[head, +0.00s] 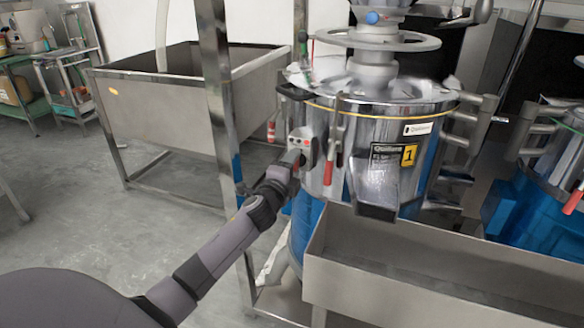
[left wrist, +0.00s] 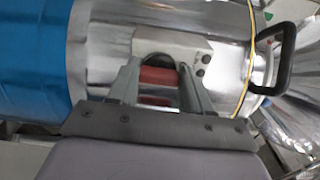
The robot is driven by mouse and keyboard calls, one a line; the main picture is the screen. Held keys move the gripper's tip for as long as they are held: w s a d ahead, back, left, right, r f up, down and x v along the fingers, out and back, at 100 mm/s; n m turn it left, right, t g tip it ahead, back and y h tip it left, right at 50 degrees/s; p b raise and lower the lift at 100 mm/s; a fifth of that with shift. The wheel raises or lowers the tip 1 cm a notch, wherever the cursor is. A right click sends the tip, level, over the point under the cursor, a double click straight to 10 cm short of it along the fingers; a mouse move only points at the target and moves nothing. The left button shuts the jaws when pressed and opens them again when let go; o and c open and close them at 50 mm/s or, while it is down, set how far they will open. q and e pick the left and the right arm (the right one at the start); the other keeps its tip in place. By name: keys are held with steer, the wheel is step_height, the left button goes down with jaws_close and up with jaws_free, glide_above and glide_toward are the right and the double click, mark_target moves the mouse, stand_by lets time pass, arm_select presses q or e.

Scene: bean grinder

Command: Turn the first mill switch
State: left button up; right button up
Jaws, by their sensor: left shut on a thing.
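The first mill (head: 385,145) is a shiny steel drum with a blue lower part and a yellow label marked 1. Its switch box (head: 303,140) is a pale plate with small buttons on the drum's left side. My left gripper (head: 297,157) reaches that box. In the left wrist view the gripper (left wrist: 160,88) has its two fingers around the dark and red switch knob (left wrist: 158,77), shut on it. The fingers cover part of the knob. The box (left wrist: 200,52) with round buttons shows beside the fingers. My right gripper is not in view.
A steel trough (head: 430,265) stands in front of the mill. A large steel basin (head: 185,110) is behind at left, with a metal frame post (head: 222,100) near my left arm. A second mill (head: 560,165) stands at right. The floor at left is clear.

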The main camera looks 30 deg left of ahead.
arm_select(q)
steer(key=shift+n, duration=0.3)
steer(key=o, duration=1.1)
steer(key=shift+c, duration=0.2)
steer(key=shift+s, duration=0.1)
steer(key=v, duration=0.7)
steer(key=shift+p, duration=0.3)
